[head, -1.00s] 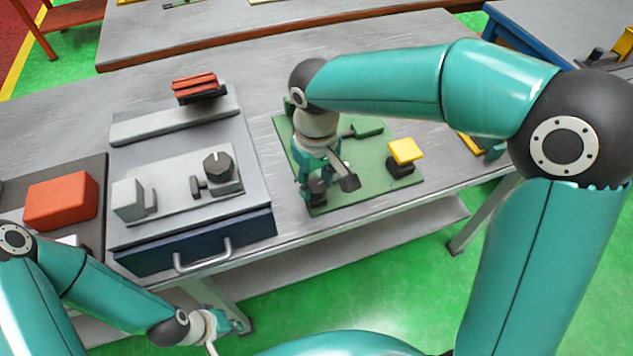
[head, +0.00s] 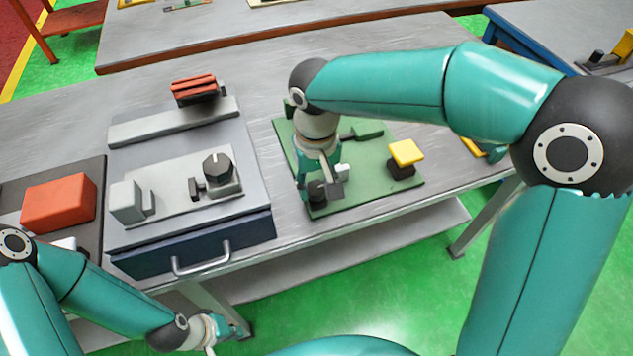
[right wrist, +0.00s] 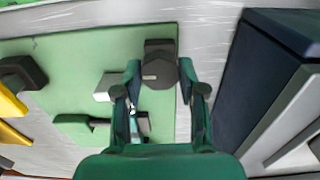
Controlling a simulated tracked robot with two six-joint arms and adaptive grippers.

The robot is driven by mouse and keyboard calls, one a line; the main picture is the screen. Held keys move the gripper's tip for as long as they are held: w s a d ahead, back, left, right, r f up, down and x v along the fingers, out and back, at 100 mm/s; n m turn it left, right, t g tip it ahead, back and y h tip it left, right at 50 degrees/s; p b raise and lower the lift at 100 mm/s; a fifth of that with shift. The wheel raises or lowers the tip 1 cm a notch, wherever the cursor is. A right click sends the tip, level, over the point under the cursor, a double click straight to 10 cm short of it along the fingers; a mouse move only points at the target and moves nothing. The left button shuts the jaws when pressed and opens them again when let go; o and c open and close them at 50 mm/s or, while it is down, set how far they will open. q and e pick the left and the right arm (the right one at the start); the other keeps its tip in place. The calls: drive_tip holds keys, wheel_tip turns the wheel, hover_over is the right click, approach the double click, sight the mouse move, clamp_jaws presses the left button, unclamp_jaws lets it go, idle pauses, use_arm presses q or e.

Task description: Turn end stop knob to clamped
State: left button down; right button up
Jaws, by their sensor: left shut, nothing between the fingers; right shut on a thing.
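A dark hexagonal knob (right wrist: 159,74) stands at the edge of the green board (right wrist: 85,60), with a short pale mark on its top. In the right wrist view my right gripper (right wrist: 160,82) has a finger on each side of it and is shut on it. In the head view my right gripper (head: 320,178) points down at the board's near left corner and partly hides the knob (head: 317,192). A small pale block (right wrist: 107,87) sits beside the knob. My left gripper (head: 222,328) is shut and empty, low in front of the table.
A grey fixture plate (head: 125,228) left of the board carries another dark hexagonal knob (head: 217,166) and stands over a blue drawer (head: 235,238). A yellow-topped block (head: 406,152) and a green handle-like part (head: 366,130) are on the board. A red block (head: 60,202) lies far left.

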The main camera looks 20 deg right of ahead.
sight(317, 188)
drive_tip(key=o, duration=1.1)
drive_tip(key=shift+o, duration=0.2)
wheel_tip(317, 188, up, 12)
drive_tip(key=shift+f, duration=0.1)
